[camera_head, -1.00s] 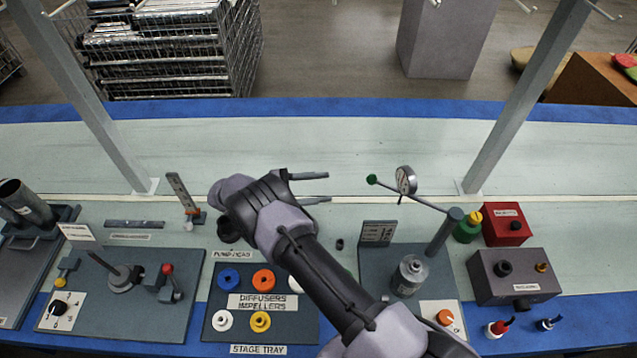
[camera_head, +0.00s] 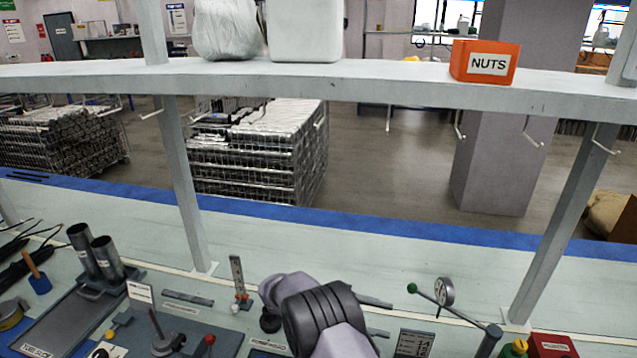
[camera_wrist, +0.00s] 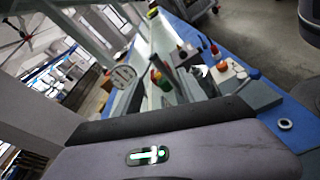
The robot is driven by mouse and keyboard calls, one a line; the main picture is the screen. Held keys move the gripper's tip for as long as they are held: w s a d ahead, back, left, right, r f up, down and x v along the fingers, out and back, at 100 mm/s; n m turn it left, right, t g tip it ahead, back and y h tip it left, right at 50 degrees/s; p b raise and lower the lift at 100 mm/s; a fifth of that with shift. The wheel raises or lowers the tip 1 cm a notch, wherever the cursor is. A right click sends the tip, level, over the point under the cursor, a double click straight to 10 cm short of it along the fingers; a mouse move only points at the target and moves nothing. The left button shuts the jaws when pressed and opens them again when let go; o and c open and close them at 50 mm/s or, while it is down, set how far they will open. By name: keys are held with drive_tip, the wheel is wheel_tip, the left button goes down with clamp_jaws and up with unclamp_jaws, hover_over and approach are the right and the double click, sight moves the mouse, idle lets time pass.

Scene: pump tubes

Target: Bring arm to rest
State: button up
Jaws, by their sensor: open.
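My gripper (camera_head: 378,317) shows at the lower middle of the head view, over the bench. Its two fingers point right and stand apart, open, with nothing seen between them. My arm rises from the bottom edge behind it. The gripper lies between an upright scale (camera_head: 237,277) on its left and a dial gauge (camera_head: 444,291) on its right. The wrist view is mostly filled at the bottom by my own grey arm link with a green light; the fingers do not show there. The gauge also shows in the wrist view (camera_wrist: 123,75).
A grey shelf (camera_head: 380,88) on slanted posts crosses above the bench and carries an orange NUTS bin (camera_head: 485,62). A green-tipped lever (camera_head: 412,288) stands near the gauge. Two dark tubes (camera_head: 83,250) stand at left. The bench's pale rear strip (camera_head: 400,243) is clear.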

drive_tip(key=s+d+r+m+y, duration=0.2)
drive_tip(key=s+r+m+y, duration=0.1)
drive_tip(key=s+r+y, duration=0.4)
drive_tip(key=s+d+r+m+y, duration=0.25)
drive_tip(key=s+r, duration=0.25)
drive_tip(key=r, duration=0.5)
drive_tip(key=s+a+r+m+t+y, duration=0.1)
drive_tip(key=s+a+m+t+y, duration=0.3)
drive_tip(key=s, duration=0.3)
drive_tip(key=s+a+r+m+t+y, duration=0.2)
drive_tip(key=s+a+m+t+y, duration=0.2)
drive_tip(key=s+m, duration=0.2)
drive_tip(key=shift+s+a+r+t, duration=0.2)
drive_tip(key=shift+s+a+t, duration=0.1)
drive_tip(key=shift+s, duration=0.75)
drive_tip(key=shift+d, duration=0.1)
